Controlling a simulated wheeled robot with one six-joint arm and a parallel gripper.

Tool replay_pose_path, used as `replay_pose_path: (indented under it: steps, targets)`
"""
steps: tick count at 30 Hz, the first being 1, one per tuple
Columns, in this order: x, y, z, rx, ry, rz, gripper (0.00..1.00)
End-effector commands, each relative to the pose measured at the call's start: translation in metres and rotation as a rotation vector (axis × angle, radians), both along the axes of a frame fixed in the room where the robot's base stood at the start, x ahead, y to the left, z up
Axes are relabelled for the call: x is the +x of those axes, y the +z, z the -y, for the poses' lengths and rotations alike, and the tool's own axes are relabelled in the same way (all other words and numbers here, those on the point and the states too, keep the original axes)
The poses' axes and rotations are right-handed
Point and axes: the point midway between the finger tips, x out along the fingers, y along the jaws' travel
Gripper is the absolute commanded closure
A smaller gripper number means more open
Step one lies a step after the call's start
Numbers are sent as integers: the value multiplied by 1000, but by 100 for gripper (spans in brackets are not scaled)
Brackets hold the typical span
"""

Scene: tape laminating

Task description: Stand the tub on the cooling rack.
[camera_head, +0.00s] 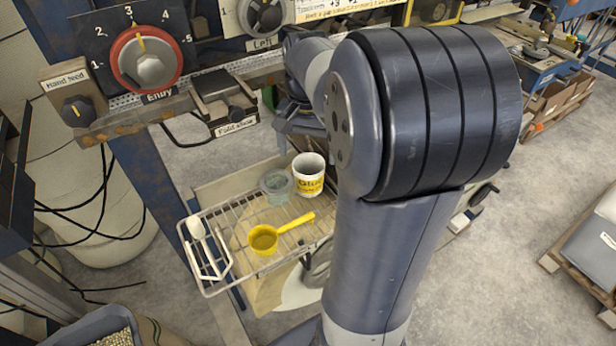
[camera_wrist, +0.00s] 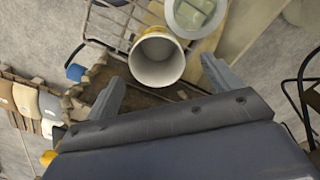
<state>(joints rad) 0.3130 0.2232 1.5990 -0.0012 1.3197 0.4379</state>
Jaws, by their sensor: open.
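A white tub (camera_head: 308,177) with a yellow "Glue" label stands upright and open at the back right of the wire cooling rack (camera_head: 215,285). I cannot tell whether its base rests on the wires. In the wrist view the tub's open mouth (camera_wrist: 158,62) faces the camera, and part of the rack (camera_wrist: 105,28) shows to its left. My gripper (camera_wrist: 165,84) is open and empty, with a finger on each side below the tub, apart from it. In the head view my arm hides most of the gripper.
A translucent greenish container (camera_head: 277,186) stands close beside the tub. A panel with a red-ringed dial (camera_head: 147,58) and a beam stand behind. The rack's front middle has some free room.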

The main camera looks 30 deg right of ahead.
Motion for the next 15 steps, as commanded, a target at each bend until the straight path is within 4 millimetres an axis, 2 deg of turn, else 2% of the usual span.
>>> replay_pose_path:
  steps: [9, 15]
  targets:
    - [-4, -43, 1, 2, 0, -2, 15]
    - [-4, -52, 1, 1, 0, 0, 15]
